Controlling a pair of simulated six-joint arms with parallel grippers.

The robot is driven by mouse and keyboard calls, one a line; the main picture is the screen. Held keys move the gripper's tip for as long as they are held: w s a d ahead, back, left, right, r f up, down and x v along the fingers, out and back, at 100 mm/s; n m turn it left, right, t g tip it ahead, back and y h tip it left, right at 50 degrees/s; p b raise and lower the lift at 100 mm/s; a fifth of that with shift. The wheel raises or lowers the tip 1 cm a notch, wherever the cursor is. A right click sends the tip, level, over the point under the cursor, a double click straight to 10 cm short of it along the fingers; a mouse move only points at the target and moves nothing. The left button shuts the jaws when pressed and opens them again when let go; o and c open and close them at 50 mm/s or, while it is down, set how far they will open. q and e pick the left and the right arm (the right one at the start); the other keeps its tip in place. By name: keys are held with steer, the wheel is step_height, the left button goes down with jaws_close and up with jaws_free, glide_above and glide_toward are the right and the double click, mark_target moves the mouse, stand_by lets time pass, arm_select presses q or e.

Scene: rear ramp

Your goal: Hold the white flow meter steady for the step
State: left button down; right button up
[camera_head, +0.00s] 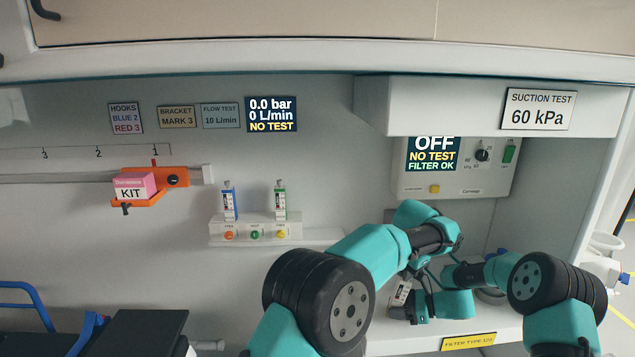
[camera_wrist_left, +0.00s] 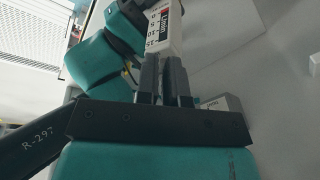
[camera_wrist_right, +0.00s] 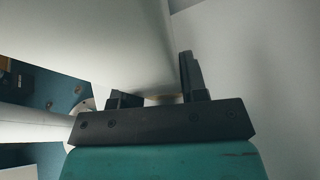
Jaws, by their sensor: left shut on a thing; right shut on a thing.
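The white flow meter (camera_head: 401,291) is a small pale body with dark markings, among my arms above the counter at right. In the left wrist view its printed end (camera_wrist_left: 164,27) is at the fingertips. My left gripper (camera_wrist_left: 166,70) is shut on it. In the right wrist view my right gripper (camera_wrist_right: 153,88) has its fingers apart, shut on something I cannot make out. A large pale surface fills the view there and one finger shows only as a short stub. In the head view my arms overlap and hide most of both grippers.
A rack (camera_head: 255,229) holds a blue and a green meter. An orange bracket (camera_head: 175,181) carries a pink kit box (camera_head: 133,188) on the wall rail. A suction unit (camera_head: 455,168) reads OFF above my arms. The flow display (camera_head: 271,114) reads 0 L/min, NO TEST.

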arm_select(q)
steer(key=shift+s+f, duration=0.2)
steer(key=shift+f, duration=0.3)
steer(key=w+v, duration=0.1)
steer(key=v, duration=0.5)
steer(key=shift+d+r, duration=0.25)
steer(key=shift+d, duration=0.35)
steer(key=shift+w, duration=0.1)
steer(key=shift+w, duration=0.1)
steer(key=shift+w+a+r, duration=0.1)
steer(key=shift+w+r, duration=0.2)
steer(key=shift+w, duration=0.2)
steer(key=shift+w+a+r, duration=0.15)
steer(key=shift+w+r, duration=0.15)
steer(key=shift+w, duration=0.15)
steer(key=shift+w+a+f, duration=0.1)
steer(key=shift+a+f, duration=0.1)
steer(key=shift+f, duration=1)
steer(key=shift+a+f, duration=0.15)
steer(key=shift+f, duration=1)
steer(key=shift+w+a+f, duration=0.1)
steer(key=shift+a+f, duration=0.1)
steer(key=shift+f, duration=1)
